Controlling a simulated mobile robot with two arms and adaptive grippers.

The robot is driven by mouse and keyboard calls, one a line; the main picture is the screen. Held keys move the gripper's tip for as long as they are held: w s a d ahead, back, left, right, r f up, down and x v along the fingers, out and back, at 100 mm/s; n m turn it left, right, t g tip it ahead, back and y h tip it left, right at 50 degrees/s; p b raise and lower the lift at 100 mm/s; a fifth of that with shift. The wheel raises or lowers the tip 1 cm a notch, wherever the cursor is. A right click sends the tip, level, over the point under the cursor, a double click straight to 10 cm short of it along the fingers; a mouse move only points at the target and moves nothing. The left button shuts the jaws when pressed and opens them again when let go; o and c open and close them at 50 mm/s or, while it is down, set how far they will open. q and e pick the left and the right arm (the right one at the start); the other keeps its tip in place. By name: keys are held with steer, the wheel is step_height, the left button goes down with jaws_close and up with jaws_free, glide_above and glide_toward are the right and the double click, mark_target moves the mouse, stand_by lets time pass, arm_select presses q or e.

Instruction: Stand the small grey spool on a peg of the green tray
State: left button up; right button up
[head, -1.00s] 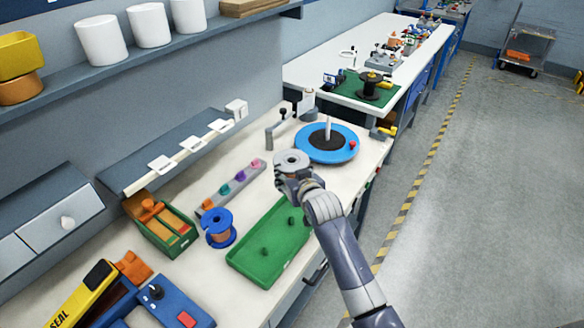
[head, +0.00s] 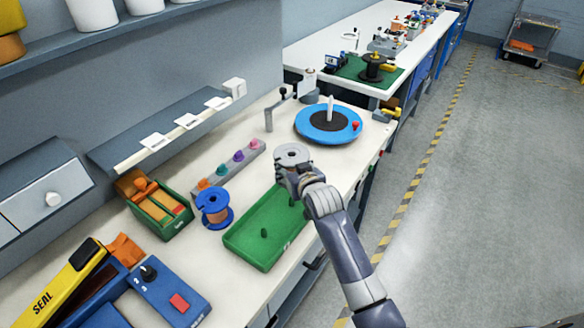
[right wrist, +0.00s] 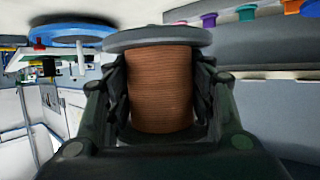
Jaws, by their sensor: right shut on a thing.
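The small grey spool (head: 292,153) has grey flanges and copper-coloured wire. My right gripper (head: 291,169) is shut on it, and in the right wrist view the wound copper middle (right wrist: 160,92) sits between the two fingers, with a grey flange (right wrist: 158,39) above them. The spool looks upright and held above the bench, by the far end of the green tray (head: 240,241). One short green peg (head: 264,233) stands bare in the tray's near half. The tray's far end is partly hidden by my gripper. My left gripper is not in view.
A blue spool (head: 214,207) stands left of the tray, near a grey rack with several coloured pegs (head: 222,171). A blue turntable (head: 329,124) with a white post lies beyond the spool. A green box (head: 160,208) and blue control box (head: 170,296) are at left.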

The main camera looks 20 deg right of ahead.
steer(key=shift+s+f, duration=0.1)
stand_by(0.8)
steer(key=shift+p, duration=0.5)
stand_by(0.9)
steer(key=shift+f, duration=0.4)
steer(key=shift+f+b, duration=0.5)
steer(key=shift+f, duration=0.6)
steer(key=shift+p, duration=0.3)
stand_by(0.3)
steer(key=shift+f, duration=0.15)
steer(key=shift+f+b, duration=0.85)
steer(key=shift+f, duration=0.5)
stand_by(0.6)
